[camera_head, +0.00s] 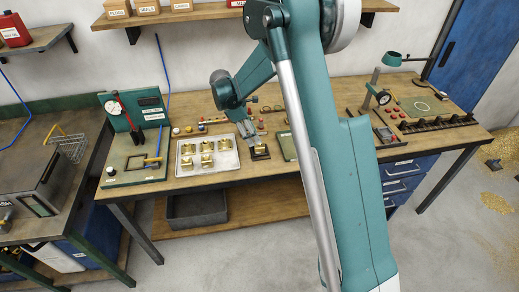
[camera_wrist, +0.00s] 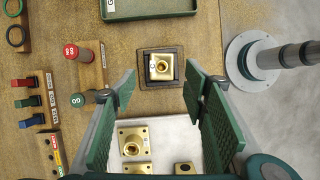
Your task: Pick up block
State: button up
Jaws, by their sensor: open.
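A brass block (camera_wrist: 161,67) with a round hole sits in a dark square holder (camera_wrist: 145,82) in the wrist view. In the head view the block (camera_head: 260,149) shows just below my gripper (camera_head: 250,137). In the wrist view my gripper (camera_wrist: 160,88) is open, with its two green pads on either side and nothing between them. The block appears beyond the fingertips, roughly centred in the gap and apart from them. More brass blocks (camera_head: 207,146) stand on a pale tray (camera_head: 180,173) left of my gripper; one flanged block (camera_wrist: 133,143) shows in the wrist view.
A green tray (camera_wrist: 150,8) lies beyond the holder. Red and green round-topped pieces (camera_wrist: 78,53) stand to the left. A gauge stand (camera_head: 130,112) is left of the pale tray and a lamp-like stand (camera_head: 383,75) is on the right.

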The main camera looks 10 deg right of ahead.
aim_at(260, 148)
jog(key=shift+d+f, duration=0.25)
jog(key=shift+f, duration=0.3)
jog(key=shift+s+x, duration=0.15)
jog(key=shift+x, duration=1.15)
jog(key=shift+s+x, duration=0.1)
jog(key=shift+x, duration=1.2)
jog(key=c, duration=1.3)
